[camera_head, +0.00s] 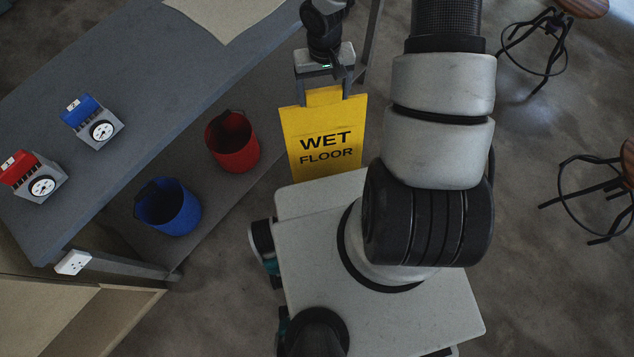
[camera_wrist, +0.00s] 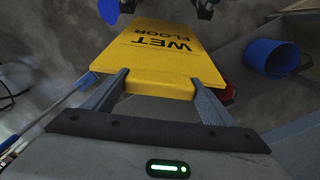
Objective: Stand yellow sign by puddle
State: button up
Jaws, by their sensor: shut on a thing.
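The yellow sign (camera_head: 325,140), marked "WET FLOOR", hangs upright from my gripper (camera_head: 323,88) in the head view, just beyond my base. My gripper is shut on the sign's narrower top part, with one finger on each side. In the wrist view, my gripper (camera_wrist: 160,88) holds the yellow sign (camera_wrist: 160,52), and its lettering appears upside down. The sign's lower edge is partly hidden behind my base in the head view, so I cannot tell whether it touches the floor. I see no puddle in either view.
A grey table (camera_head: 150,100) at left holds a blue-topped device (camera_head: 92,120) and a red-topped device (camera_head: 34,176). A red bucket (camera_head: 232,142) and a blue bucket (camera_head: 168,206) stand on a lower surface beside it. Stools (camera_head: 590,190) stand at right, with open floor between.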

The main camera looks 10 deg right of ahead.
jog(key=f+b, duration=0.2)
jog(key=w+f+b, duration=0.1)
jog(key=f+b, duration=0.1)
jog(key=f, duration=0.1)
jog(key=w+f+b, duration=0.1)
jog(key=f, duration=0.2)
jog(key=shift+w+d+f+b, duration=0.15)
jog(key=shift+d+b, duration=0.1)
jog(key=shift+b, duration=0.15)
notch_tip(320, 180, down, 22)
jog(key=a+m+b, duration=0.1)
jog(key=b, duration=0.8)
jog(key=shift+w+a+f+b, duration=0.15)
jog(key=shift+a+b, duration=0.05)
jog(key=shift+b, duration=0.1)
jog(key=shift+f, duration=0.1)
jog(key=shift+f, duration=0.15)
jog(key=o, duration=2.1)
